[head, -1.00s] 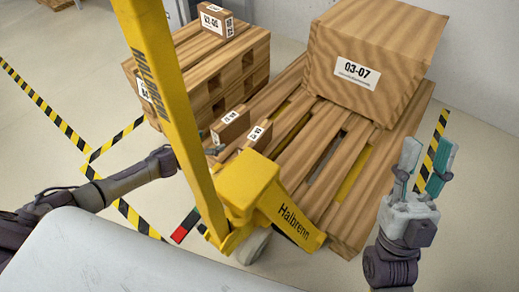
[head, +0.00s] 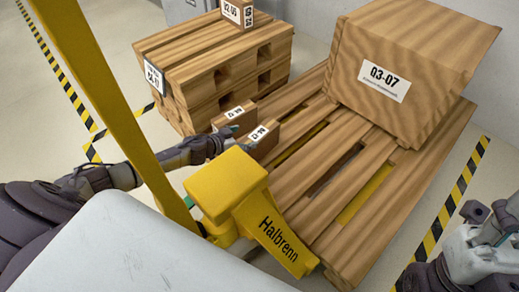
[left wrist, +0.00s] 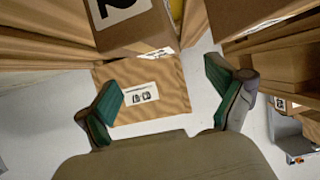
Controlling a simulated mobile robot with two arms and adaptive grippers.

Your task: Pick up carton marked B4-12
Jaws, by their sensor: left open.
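In the left wrist view, a carton face with a white label (left wrist: 142,92) lies between and beyond the spread green fingers (left wrist: 166,90), not gripped. Another labelled carton (left wrist: 135,35) shows above it. My right gripper (head: 490,222) is at the lower right, partly cut off.
A yellow Halbrenn pallet truck (head: 226,184) with a tall mast stands in front. Stacked pallets (head: 200,60) with a small carton (head: 237,12) stand behind left. Striped floor tape (head: 455,200) runs at right.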

